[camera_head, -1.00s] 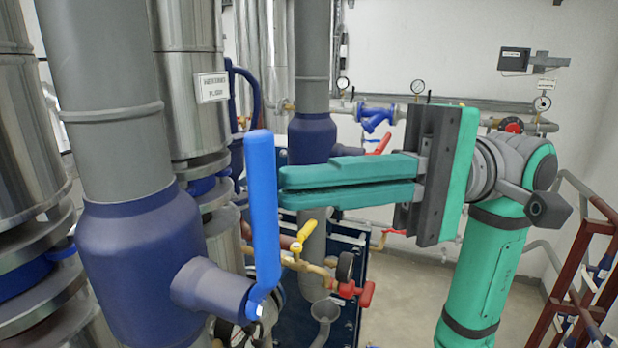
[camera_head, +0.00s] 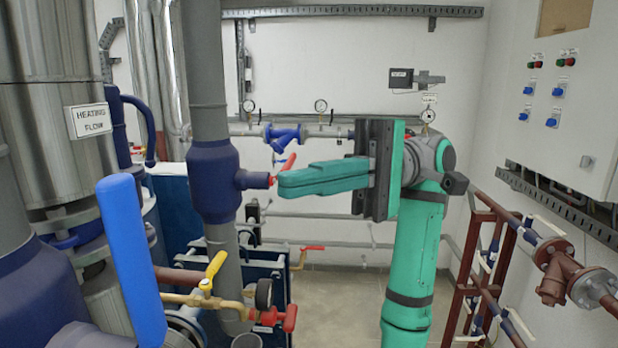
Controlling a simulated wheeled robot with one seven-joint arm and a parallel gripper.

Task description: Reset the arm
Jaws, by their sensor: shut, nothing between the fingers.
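My gripper (camera_head: 281,185) is in the middle of the view, with its green fingers pointing left. The fingers lie together with no clear gap and hold nothing. My green arm (camera_head: 412,255) stands upright below and to the right of the gripper. The fingertips show just in front of or beside the dark blue valve body (camera_head: 213,180) on the grey pipe; I cannot tell the depth between them. A red handle (camera_head: 286,165) shows partly behind the fingers. The large blue lever (camera_head: 131,260) stands nearly upright at the lower left, apart from the gripper.
A white control cabinet (camera_head: 570,100) is on the right wall. Dark red pipe framing (camera_head: 470,265) stands right of my arm. Floor (camera_head: 345,310) shows clear in the middle.

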